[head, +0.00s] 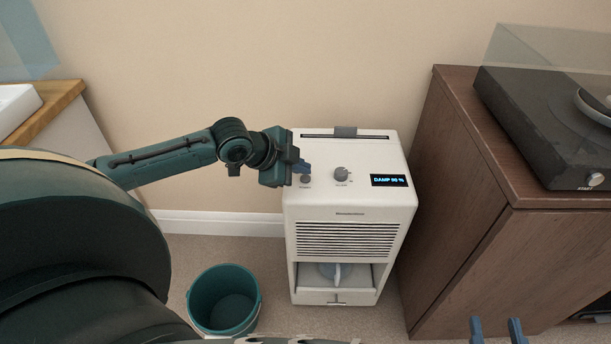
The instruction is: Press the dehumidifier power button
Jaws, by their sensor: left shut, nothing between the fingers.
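The white dehumidifier (350,210) stands on the floor against the wall. On its top are a round grey power button (305,181) at the left, a grey knob (341,174) in the middle and a lit display (389,180) reading "DAMP" and a percentage. My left gripper (304,167) is shut and empty, its blue fingertips just above or behind the button. I cannot tell whether they touch it. My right gripper (496,330) shows only as two blue fingertips, spread apart and empty, at the bottom edge.
A teal bucket (224,300) stands on the carpet left of the dehumidifier. A dark wood cabinet (475,240) with a turntable (550,130) on it stands close on the right. A wood-topped counter (45,112) is at the far left.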

